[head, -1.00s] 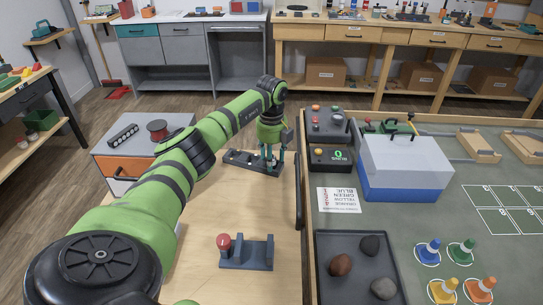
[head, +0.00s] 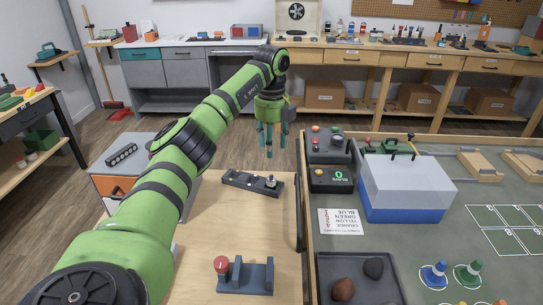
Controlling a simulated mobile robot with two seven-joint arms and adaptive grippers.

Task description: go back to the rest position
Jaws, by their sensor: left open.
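My green left arm reaches in from the lower left. My left gripper (head: 270,147) hangs with its fingers pointing down, open and with nothing visible between them. In the picture it shows above and beyond the dark holder block (head: 252,184) on the wooden table (head: 225,222). The gripper looks clear of the block. A small metallic and dark piece (head: 270,181) stands at the block's right end. My right gripper is not in view.
A dark stand with a red knob (head: 246,273) is at the table's front. To the right, a grey-green bench holds a blue-and-white box (head: 405,190), a printed card (head: 341,221), a stone tray (head: 322,262) and coloured cones (head: 434,274). A drawer cabinet (head: 120,160) stands left.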

